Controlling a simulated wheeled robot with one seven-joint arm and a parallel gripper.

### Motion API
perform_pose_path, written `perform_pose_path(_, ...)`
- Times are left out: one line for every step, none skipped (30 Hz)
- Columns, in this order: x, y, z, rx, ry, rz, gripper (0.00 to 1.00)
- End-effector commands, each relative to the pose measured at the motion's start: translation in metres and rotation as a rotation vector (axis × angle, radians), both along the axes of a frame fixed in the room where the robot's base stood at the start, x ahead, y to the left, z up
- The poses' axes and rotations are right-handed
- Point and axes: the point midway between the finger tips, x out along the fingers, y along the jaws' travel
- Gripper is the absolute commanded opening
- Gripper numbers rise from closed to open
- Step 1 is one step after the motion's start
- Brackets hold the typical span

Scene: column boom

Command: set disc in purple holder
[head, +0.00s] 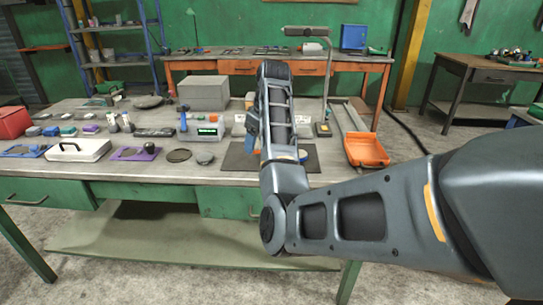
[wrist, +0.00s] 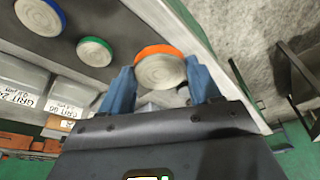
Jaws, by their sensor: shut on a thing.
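My gripper (wrist: 160,82) is shut on an orange-rimmed disc (wrist: 160,70) with a pale, worn face, which sits between the two blue fingers in the wrist view. In the head view the blue fingers of my gripper (head: 252,143) show over the dark mat, and the held disc is hidden there by my arm. A flat purple plate (head: 123,154), which looks like the purple holder, lies at the bench's front edge left of my gripper. A round black knob (head: 149,147) stands on it. The purple plate is not in the wrist view.
A blue-rimmed disc (wrist: 40,17) and a green-rimmed disc (wrist: 94,51) lie on the dark mat (wrist: 75,38). Grit-labelled boxes (wrist: 22,88) stand beside it. Two dark round pieces (head: 179,155) (head: 205,158) lie between mat and purple plate.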

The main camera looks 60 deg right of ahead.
Motion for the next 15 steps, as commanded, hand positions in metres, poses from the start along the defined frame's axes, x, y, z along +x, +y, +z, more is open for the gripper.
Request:
perform_pose_path(-0.014, -0.016, 0.006, -0.002, 0.001, -0.014, 0.17)
perform_pose_path(-0.021, -0.023, 0.008, -0.002, 0.002, -0.017, 0.17)
perform_pose_path(-0.029, -0.031, 0.011, -0.003, 0.003, -0.022, 0.17)
perform_pose_path(-0.035, -0.037, 0.013, -0.002, 0.005, -0.025, 0.17)
perform_pose_path(-0.041, -0.043, 0.015, -0.002, 0.005, -0.028, 0.17)
perform_pose_path(-0.048, -0.049, 0.017, -0.002, 0.006, -0.029, 0.17)
perform_pose_path(-0.053, -0.053, 0.018, -0.001, 0.007, -0.032, 0.17)
perform_pose_path(-0.057, -0.057, 0.02, -0.001, 0.008, -0.033, 0.17)
perform_pose_path(-0.062, -0.061, 0.021, -0.001, 0.008, -0.034, 0.17)
perform_pose_path(-0.066, -0.064, 0.022, -0.001, 0.008, -0.036, 0.17)
perform_pose_path(-0.069, -0.066, 0.023, -0.001, 0.009, -0.037, 0.17)
perform_pose_path(-0.072, -0.069, 0.023, -0.001, 0.01, -0.038, 0.17)
perform_pose_path(-0.073, -0.07, 0.024, 0.0, 0.011, -0.039, 0.17)
perform_pose_path(-0.074, -0.07, 0.024, 0.0, 0.011, -0.039, 0.17)
perform_pose_path(-0.073, -0.07, 0.023, 0.001, 0.012, -0.038, 0.17)
